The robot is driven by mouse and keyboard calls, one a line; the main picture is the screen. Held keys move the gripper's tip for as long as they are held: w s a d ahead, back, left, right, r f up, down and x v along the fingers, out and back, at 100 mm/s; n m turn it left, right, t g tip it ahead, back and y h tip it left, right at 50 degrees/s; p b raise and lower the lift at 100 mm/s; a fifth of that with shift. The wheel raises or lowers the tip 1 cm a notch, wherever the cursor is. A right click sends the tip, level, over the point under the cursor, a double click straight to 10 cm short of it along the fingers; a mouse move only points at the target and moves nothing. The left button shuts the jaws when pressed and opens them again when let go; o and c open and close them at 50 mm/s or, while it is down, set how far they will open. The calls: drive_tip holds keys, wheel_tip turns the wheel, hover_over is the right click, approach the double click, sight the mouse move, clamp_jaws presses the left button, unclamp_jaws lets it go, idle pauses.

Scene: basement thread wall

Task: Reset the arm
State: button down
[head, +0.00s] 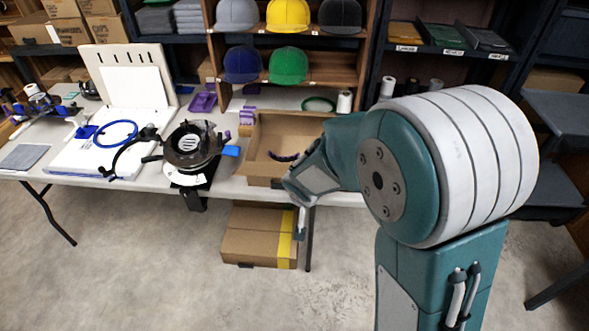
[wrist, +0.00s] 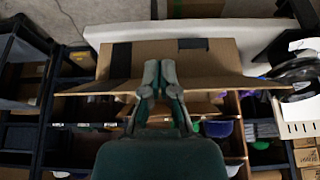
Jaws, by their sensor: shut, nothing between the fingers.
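My gripper (wrist: 159,72) shows in the wrist view with its two grey-and-green fingers together and nothing between them. Behind the fingers in that view is an open cardboard box (wrist: 215,58). In the head view my teal and white arm fills the right side and reaches left to the right front part of the same open box (head: 262,122) on the table. A dark curved piece (head: 283,157) lies in that box. My fingers are hard to make out in the head view.
The white table (head: 225,188) holds a cap-press fixture (head: 190,150), a blue hoop (head: 115,132), a white board (head: 135,85) and purple parts (head: 203,102). Shelves of caps (head: 288,65) stand behind. A closed carton (head: 250,245) sits under the table. The floor in front is clear.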

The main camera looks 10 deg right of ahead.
drive_tip(key=s+d+r, duration=0.3)
drive_tip(key=s+r, duration=0.1)
drive_tip(key=r, duration=0.2)
drive_tip(key=s+d+r, duration=0.3)
drive_tip(key=r, duration=0.3)
drive_tip(key=s+r+n, duration=0.1)
drive_tip(key=s+r, duration=0.3)
drive_tip(key=s, duration=0.3)
drive_tip(key=s+d+r+n+y, duration=0.1)
drive_tip(key=s+r, duration=0.3)
drive_tip(key=s, duration=0.3)
drive_tip(key=shift+s+d+t, duration=0.15)
drive_tip(key=shift+s+t, duration=0.15)
drive_tip(key=shift+s, duration=0.1)
drive_tip(key=shift+w+f, duration=0.1)
drive_tip(key=shift+w, duration=0.05)
idle(0.5)
